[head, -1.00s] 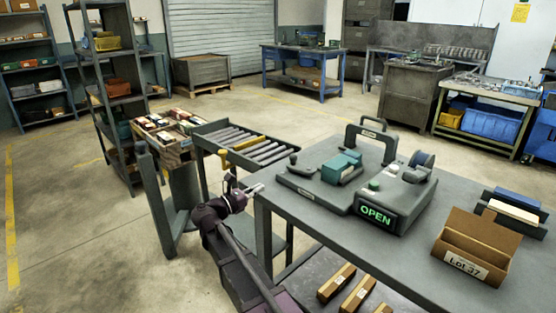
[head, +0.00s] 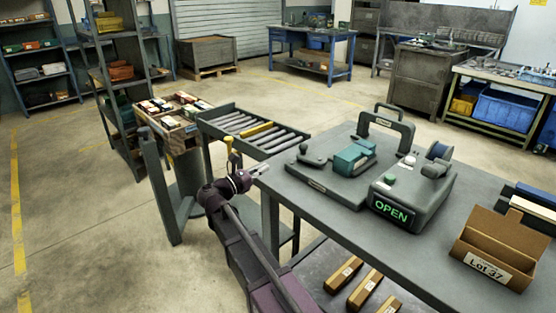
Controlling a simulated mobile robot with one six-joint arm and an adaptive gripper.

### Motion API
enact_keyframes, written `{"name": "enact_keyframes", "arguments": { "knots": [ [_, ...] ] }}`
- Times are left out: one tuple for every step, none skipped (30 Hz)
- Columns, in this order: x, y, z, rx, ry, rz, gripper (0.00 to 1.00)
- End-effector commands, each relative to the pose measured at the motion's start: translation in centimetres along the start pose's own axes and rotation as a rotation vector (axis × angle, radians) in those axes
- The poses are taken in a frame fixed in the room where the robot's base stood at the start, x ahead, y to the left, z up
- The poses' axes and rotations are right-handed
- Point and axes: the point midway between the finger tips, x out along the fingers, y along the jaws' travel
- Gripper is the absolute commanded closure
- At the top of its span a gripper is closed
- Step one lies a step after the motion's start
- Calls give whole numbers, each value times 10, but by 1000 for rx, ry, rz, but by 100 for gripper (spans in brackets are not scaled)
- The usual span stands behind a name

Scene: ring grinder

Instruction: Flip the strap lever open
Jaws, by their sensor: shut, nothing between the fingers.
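My gripper (head: 260,169) is at the near left corner of the grey worktable, with its fingers closed and empty. A yellow bar (head: 257,130), perhaps the strap, lies across the rollers of the roller rack (head: 215,114). My gripper appears apart from the handle.
The worktable (head: 335,222) holds a grinder (head: 420,190) with a lit OPEN sign, a teal block (head: 354,156) on a plate, and a Lot 37 box (head: 500,245). A box of coloured packs (head: 173,120) stands left of the rack. Floor is clear at far left.

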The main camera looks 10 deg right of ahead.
Motion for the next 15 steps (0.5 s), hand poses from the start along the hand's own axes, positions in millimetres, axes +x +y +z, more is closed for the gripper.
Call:
{"name": "enact_keyframes", "arguments": {
  "knots": [
    [2, 0, 0, 0, 0, 0, 100],
    [3, 1, 0, 0, 0, 0, 100],
    [6, 1, 0, 0, 0, 1, 100],
    [8, 1, 0, 0, 0, 0, 100],
    [11, 1, 0, 0, 0, 0, 100],
    [14, 1, 1, 0, 0, 0, 100],
    [17, 1, 1, 0, 0, -1, 100],
    [20, 1, 1, 0, 0, 0, 100],
    [25, 1, 1, 0, 0, 0, 100],
    [29, 1, 1, 0, 0, 0, 100],
    [33, 1, 1, 0, 0, 0, 100],
    [39, 1, 1, 0, 0, -1, 100],
    [43, 1, 1, 0, 0, -1, 100],
    [47, 1, 1, 0, 0, 0, 100],
    [54, 1, 1, 0, 0, 0, 100]
  ]
}}
